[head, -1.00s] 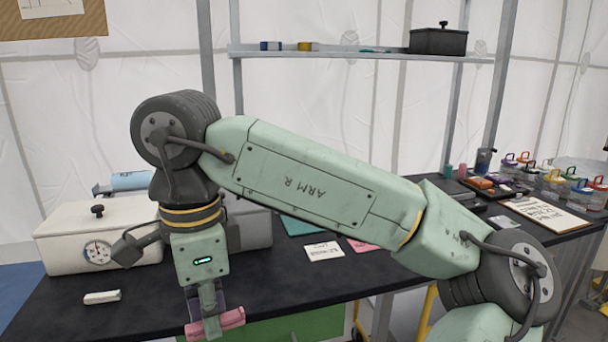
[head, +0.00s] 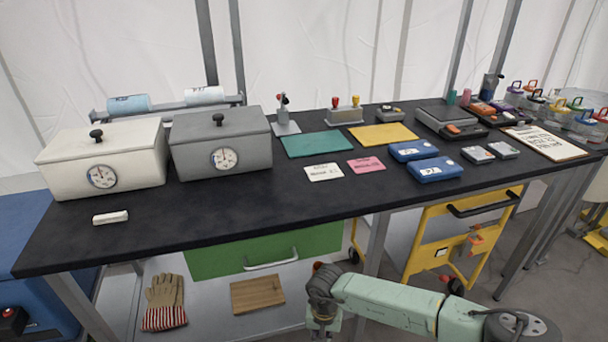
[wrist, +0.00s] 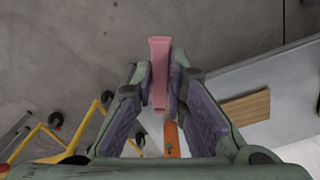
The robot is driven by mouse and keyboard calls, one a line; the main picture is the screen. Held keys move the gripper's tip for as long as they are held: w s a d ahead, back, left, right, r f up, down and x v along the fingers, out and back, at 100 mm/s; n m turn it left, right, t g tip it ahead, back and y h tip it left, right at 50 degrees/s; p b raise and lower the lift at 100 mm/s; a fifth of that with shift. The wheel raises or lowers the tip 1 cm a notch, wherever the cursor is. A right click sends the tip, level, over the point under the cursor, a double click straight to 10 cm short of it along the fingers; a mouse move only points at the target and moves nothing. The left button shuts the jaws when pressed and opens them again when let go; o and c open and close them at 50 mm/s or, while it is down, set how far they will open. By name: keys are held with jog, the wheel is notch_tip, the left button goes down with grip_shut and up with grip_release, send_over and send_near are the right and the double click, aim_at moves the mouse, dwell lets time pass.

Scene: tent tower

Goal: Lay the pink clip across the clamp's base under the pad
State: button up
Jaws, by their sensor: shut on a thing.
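The pink clip (wrist: 160,60) is between the fingertips of my gripper (wrist: 160,92) in the wrist view, sticking out beyond them. My gripper is shut on it, over the grey floor. In the head view my arm is low in front of the table; the fingertips and the clip are out of that picture. A small device with a red knob on a flat grey base (head: 286,128) stands at the back of the table and looks like the clamp. Its pad is too small to make out.
The black table (head: 240,205) holds a white box (head: 130,178), a grey box (head: 190,160), a teal mat (head: 315,145) and blue cases (head: 435,168). Its front middle is clear. A green drawer (head: 215,260) and yellow cart (head: 425,225) are below. An orange thing (wrist: 172,140) shows near my fingers.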

notch_tip(320, 180, down, 12)
jog(key=w+d+n+b, duration=0.2)
jog(key=b, duration=0.3)
jog(key=w+a+r, duration=0.4)
jog(key=a+r, duration=0.1)
jog(key=a, duration=0.2)
jog(key=s+f, duration=0.4)
jog(key=f, duration=0.1)
jog(key=shift+s, duration=0.2)
jog(key=shift+d+f, duration=0.1)
jog(key=shift+f, duration=0.05)
